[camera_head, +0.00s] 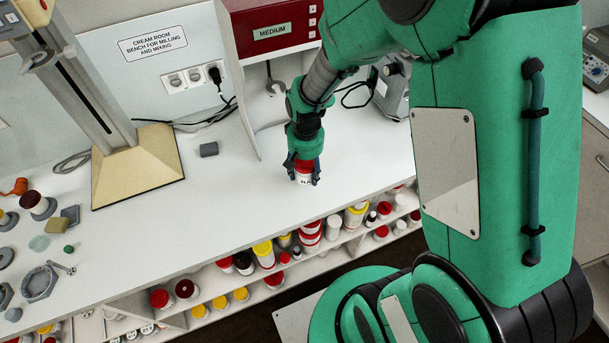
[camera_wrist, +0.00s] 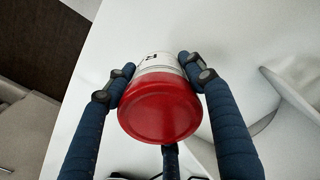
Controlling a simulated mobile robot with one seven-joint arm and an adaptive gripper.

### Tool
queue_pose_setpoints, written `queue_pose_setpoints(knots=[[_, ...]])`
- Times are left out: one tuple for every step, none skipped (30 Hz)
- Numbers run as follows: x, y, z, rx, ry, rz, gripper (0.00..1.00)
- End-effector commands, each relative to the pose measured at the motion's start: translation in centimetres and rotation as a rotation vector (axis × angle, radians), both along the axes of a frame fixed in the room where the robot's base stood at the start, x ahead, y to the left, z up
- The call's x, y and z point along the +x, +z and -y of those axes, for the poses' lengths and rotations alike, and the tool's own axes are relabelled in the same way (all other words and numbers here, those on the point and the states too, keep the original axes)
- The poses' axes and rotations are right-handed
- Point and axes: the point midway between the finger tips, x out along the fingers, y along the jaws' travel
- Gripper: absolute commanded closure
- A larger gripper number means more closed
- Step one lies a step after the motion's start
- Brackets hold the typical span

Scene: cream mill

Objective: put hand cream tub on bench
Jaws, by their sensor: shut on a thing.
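The hand cream tub (camera_head: 304,176) is white with a red lid and a dark printed label. My gripper (camera_head: 303,172) is shut on it, with the fingers on either side. In the wrist view the red lid of the tub (camera_wrist: 160,108) faces the camera, and blue fingers of my gripper (camera_wrist: 165,85) press against its sides. The tub is upright at the white bench (camera_head: 240,190), near its front edge. I cannot tell whether its base touches the bench top.
Shelves below the bench front hold several jars (camera_head: 262,252) with red, yellow and black lids. A grey block (camera_head: 209,149) lies on the bench.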

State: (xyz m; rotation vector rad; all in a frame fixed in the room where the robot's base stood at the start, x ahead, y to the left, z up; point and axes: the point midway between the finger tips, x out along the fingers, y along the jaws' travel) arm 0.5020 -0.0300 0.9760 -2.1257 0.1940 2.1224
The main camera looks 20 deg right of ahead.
Motion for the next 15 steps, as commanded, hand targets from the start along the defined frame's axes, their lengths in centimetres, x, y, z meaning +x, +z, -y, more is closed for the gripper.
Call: queue_pose_setpoints(knots=[[0.0,0.0,0.0,0.0,0.0,0.0,0.79],[0.0,0.0,0.0,0.0,0.0,0.0,0.79],[0.1,0.0,0.0,0.0,0.0,0.0,0.79],[0.2,0.0,0.0,0.0,0.0,0.001,0.79],[0.4,0.0,0.0,0.0,0.0,0.001,0.79],[0.6,-0.1,0.0,0.0,0.0,0.001,0.79],[0.9,-0.1,0.0,0.0,0.0,0.0,0.79],[0.9,-0.4,0.1,0.0,0.0,-0.001,0.79],[0.8,-1.0,0.0,0.001,0.0,-0.003,0.79],[0.8,-1.4,0.0,0.0,0.0,-0.002,0.79],[0.8,-1.8,0.0,0.001,0.0,-0.003,0.79],[0.8,-2.3,0.0,0.001,0.0,-0.003,0.79],[0.8,-2.7,0.0,0.001,0.0,-0.003,0.79],[0.8,-2.9,0.0,0.0,0.0,-0.002,0.79],[0.8,-3.3,0.1,0.0,0.0,-0.001,0.79]])
